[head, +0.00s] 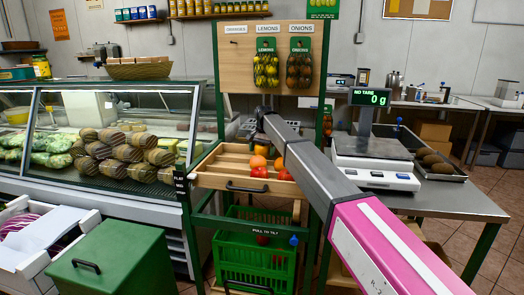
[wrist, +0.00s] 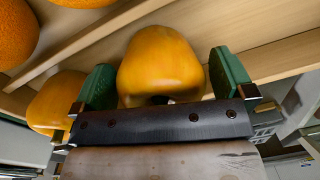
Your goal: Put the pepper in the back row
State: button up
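A yellow-orange pepper (wrist: 160,62) fills the space between the two green fingers of my gripper (wrist: 164,72) in the wrist view. Wooden slats run behind the held pepper. In the head view my arm reaches over the wooden slatted rack (head: 209,180) and hides most of the gripper there.
Oranges (head: 258,161) and red produce (head: 260,172) lie in the rack. A panel with bagged lemons (head: 266,70) and onions (head: 300,71) rises behind it. A glass counter (head: 120,100) stands left, a scale (head: 372,150) right. A green crate (head: 254,255) is below.

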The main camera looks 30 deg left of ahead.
jog(key=r, duration=1.1)
jog(key=shift+d+r, duration=0.2)
jog(key=shift+d, duration=0.05)
jog(key=shift+r, duration=0.45)
